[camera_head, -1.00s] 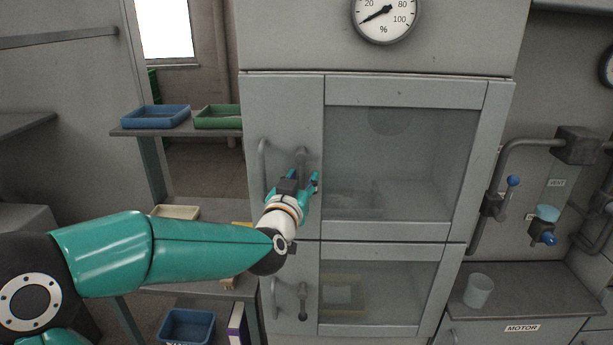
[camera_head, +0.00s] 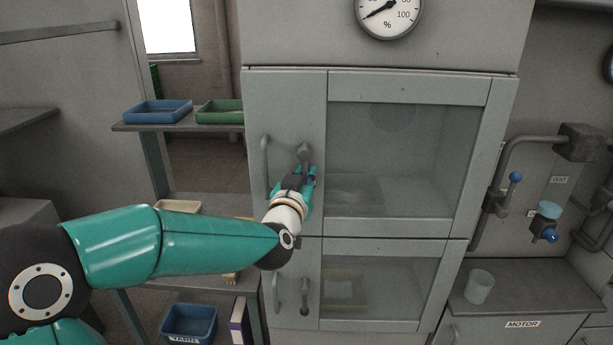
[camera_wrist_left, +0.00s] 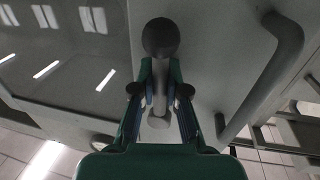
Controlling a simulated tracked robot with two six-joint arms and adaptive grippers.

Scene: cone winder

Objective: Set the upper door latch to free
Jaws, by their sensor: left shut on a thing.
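The upper door latch (camera_head: 304,150) is on the left part of the upper cabinet door (camera_head: 285,110), right of that door's bar handle (camera_head: 265,165). In the head view its top end shows above my left gripper (camera_head: 304,172), which hides the rest. In the left wrist view, the latch's grey lever (camera_wrist_left: 158,118) with a dark round knob (camera_wrist_left: 160,38) lies between the fingers of my left gripper (camera_wrist_left: 160,85). The fingers are shut on the lever. The lever appears about upright along the door. My right gripper is not in view.
The lower door has its own latch (camera_head: 304,295) hanging down beside its handle (camera_head: 277,293). A shelf with a blue tray (camera_head: 158,112) and a green tray (camera_head: 220,112) stands left of the cabinet. Pipes with a blue-knobbed valve (camera_head: 515,178) run at the right.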

